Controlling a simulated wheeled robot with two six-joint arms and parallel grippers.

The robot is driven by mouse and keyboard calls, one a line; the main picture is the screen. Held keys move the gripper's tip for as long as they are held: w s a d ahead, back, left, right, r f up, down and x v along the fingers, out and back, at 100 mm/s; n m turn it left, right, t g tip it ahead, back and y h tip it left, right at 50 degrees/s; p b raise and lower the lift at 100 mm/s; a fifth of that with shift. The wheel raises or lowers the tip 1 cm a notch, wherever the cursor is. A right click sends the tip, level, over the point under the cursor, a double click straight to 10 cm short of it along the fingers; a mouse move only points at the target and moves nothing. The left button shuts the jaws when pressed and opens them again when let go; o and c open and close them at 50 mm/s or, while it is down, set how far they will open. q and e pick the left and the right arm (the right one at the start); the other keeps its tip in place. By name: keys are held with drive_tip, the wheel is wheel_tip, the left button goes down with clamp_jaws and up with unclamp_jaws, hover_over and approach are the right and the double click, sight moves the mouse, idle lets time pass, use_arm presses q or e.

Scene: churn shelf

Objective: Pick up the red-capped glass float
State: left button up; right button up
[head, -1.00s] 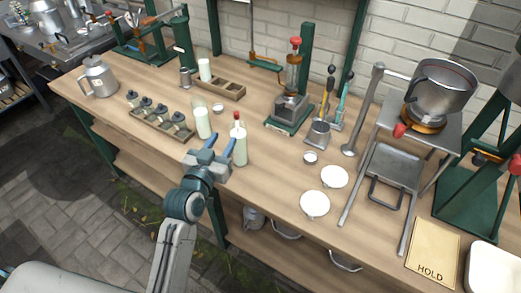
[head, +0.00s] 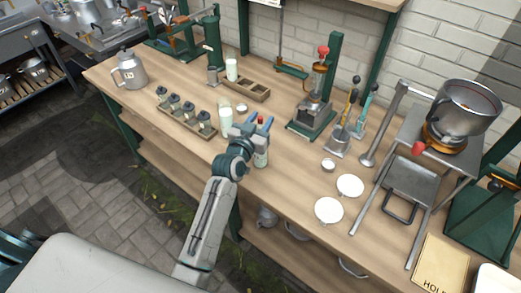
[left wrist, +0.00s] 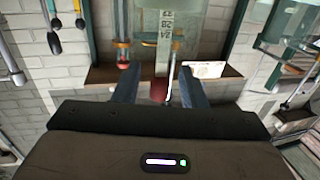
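My left gripper (head: 259,121) is over the front middle of the bench, its blue fingertips apart. It hides most of the tall pale cylinder (head: 262,158) where the red cap showed earlier; only the cylinder's lower part shows beside the wrist. In the left wrist view a small red cap (left wrist: 158,90) shows between the two spread fingers (left wrist: 158,82), with gaps on both sides. I cannot tell how near it is. A clear glass piece with a marked white strip (left wrist: 166,30) shows beyond. The float's glass body cannot be made out. My right gripper is out of view.
A milk-filled glass (head: 225,118) stands close left of the gripper, by a rack of small jars (head: 186,118). A green-based burette-like stand (head: 312,110) is behind. A pot (head: 465,108) stands far right.

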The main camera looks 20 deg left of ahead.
use_arm(q)
drive_tip(key=shift+s, duration=0.1)
drive_tip(key=shift+c, duration=0.2)
drive_tip(key=c, duration=0.7)
drive_tip(key=shift+c, duration=0.2)
drive_tip(key=shift+r, duration=0.1)
wheel_tip(320, 180, up, 18)
drive_tip(key=b, duration=0.2)
drive_tip(key=shift+b, duration=0.4)
